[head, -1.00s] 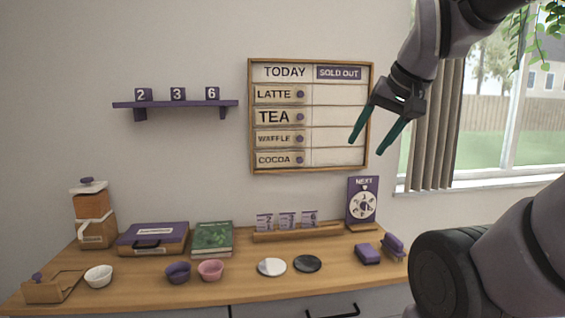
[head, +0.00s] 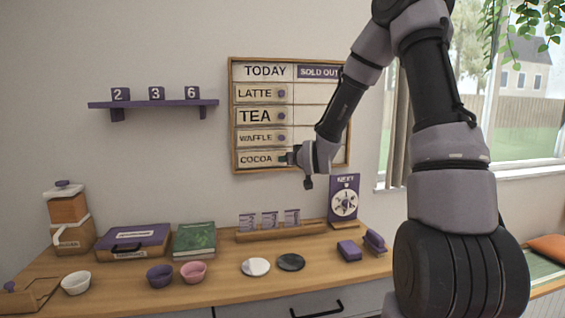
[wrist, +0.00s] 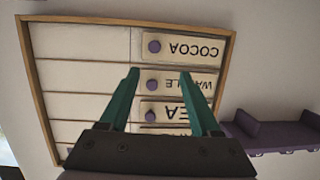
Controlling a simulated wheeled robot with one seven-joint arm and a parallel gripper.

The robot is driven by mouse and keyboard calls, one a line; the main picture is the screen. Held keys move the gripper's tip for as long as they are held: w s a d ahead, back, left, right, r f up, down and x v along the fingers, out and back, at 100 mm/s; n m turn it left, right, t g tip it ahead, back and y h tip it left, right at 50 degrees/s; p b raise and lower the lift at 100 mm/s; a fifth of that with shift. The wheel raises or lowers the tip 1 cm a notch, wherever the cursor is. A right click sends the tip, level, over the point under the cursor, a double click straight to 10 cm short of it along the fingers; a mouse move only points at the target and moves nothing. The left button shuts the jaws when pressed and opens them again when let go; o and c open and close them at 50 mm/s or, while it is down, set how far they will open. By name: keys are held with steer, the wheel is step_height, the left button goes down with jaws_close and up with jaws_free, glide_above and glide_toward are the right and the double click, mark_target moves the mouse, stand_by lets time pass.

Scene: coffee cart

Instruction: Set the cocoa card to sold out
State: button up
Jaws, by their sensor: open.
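The wooden-framed menu board (head: 231,120) hangs on the wall, with a TODAY column on the left and a SOLD OUT column on the right. The cocoa card (head: 256,160) is in the bottom row of the TODAY column, and my gripper (head: 288,158) is at its right end, covering its knob. In the wrist view, upside down, the cocoa card (wrist: 195,48) shows its purple knob (wrist: 154,46). My gripper (wrist: 159,72) is open there, its teal fingers apart and empty, pointing toward the board. Whether the fingertips touch it I cannot tell.
The waffle card (head: 257,137), tea card (head: 256,116) and latte card (head: 255,93) sit above in the TODAY column. A purple shelf (head: 190,103) with number blocks is left of the board. The counter below holds bowls, a card rack (head: 285,232) and a NEXT sign (head: 343,185).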

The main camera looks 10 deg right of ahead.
steer(key=w+f+t+h, duration=0.1)
steer(key=w+f, duration=0.3)
steer(key=w, duration=0.9)
steer(key=shift+w+m+t, duration=0.3)
steer(key=shift+t, duration=0.6)
jaws_close()
stand_by(0.6)
